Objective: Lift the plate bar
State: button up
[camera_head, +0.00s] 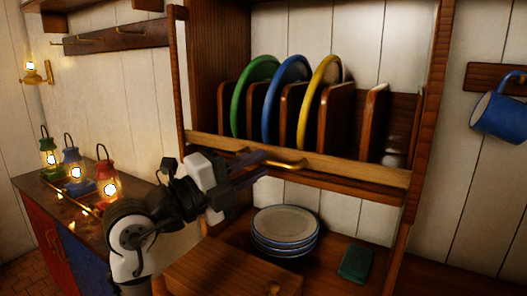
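The plate bar (350,168) is a light wooden rail across the front of the plate rack, with a curved brass handle (290,164) near its middle. It lies low in front of a green plate (240,100), a blue plate (277,105) and a yellow plate (311,108), which stand upright between wooden dividers. My gripper (264,163) comes from the lower left, its two dark fingers apart, one above the other. Its tips are at the left end of the handle. I cannot tell whether they touch it.
Below the rack are a stack of white plates with blue rims (285,225), a green block-like item (355,263) and a wooden board (232,268). Lit lanterns (72,170) stand on the left counter. A blue mug (498,117) hangs at right.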

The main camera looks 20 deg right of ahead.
jog(key=shift+p+x, duration=0.3)
jog(key=shift+x, duration=1.05)
jog(key=shift+c, duration=0.4)
grip_shut()
